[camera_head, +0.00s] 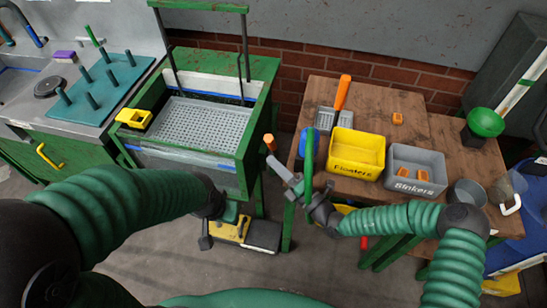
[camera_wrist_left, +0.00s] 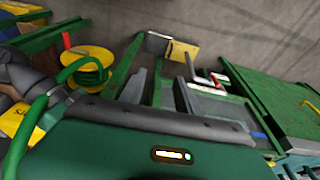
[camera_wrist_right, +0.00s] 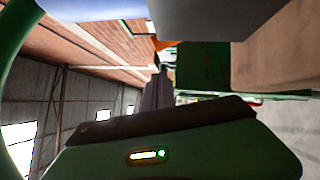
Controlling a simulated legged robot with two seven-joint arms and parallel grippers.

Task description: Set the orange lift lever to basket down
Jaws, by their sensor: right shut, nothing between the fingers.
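An orange-tipped lever (camera_head: 269,142) stands at the right side of the green-framed tank (camera_head: 255,135) in the head view. My right gripper (camera_head: 283,172) is shut and empty, just below and right of the orange tip; I cannot tell whether they touch. In the right wrist view a small orange patch (camera_wrist_right: 163,44) shows beyond a grey shape. The perforated grey basket (camera_head: 205,125) lies inside the tank, near its rim. My left gripper (camera_head: 230,212) is low in front of the tank, mostly hidden by its arm, its fingers unclear.
A wooden table (camera_head: 400,105) at the right holds a yellow bin (camera_head: 357,168), a grey bin (camera_head: 417,187) and an orange handle (camera_head: 342,92) upright on a grey base. A teal peg board (camera_head: 98,95) lies at the left. A yellow and grey object (camera_head: 262,234) is on the floor.

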